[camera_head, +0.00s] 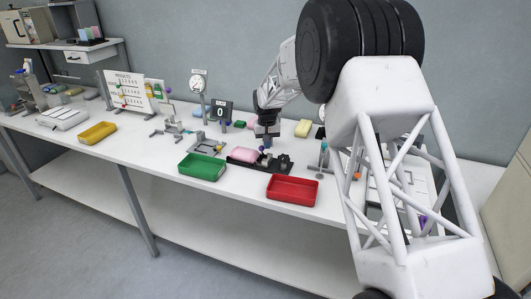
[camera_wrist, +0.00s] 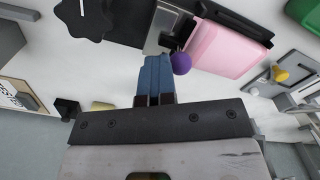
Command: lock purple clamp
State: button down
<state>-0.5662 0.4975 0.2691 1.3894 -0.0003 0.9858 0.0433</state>
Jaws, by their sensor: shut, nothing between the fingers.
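The purple clamp shows as a round purple knob (camera_wrist: 181,64) in the wrist view, beside a metal bracket (camera_wrist: 163,30) on a black fixture (camera_wrist: 122,22). A pink block (camera_wrist: 226,48) lies on the same fixture, just right of the knob. In the head view the fixture (camera_head: 284,165) stands near the table's front edge with the pink block (camera_head: 243,156) on its left part. My gripper (camera_wrist: 156,60) is shut and empty, its blue fingertips just left of the knob and close to it. I cannot tell whether they touch.
A green tray (camera_head: 202,168) stands left of the fixture and a red tray (camera_head: 293,190) in front of it to the right. A black star-shaped knob (camera_wrist: 84,16) shows at the wrist view's upper left. A metal device (camera_head: 206,147) stands behind the green tray.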

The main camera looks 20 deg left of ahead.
jog(key=shift+d, duration=0.15)
jog(key=shift+d+r, duration=0.1)
jog(key=shift+d, duration=0.2)
jog(key=shift+d, duration=0.15)
dwell(0.5)
notch_tip(320, 180, up, 7)
dwell(1.2)
jog(key=shift+d, duration=0.1)
dwell(0.4)
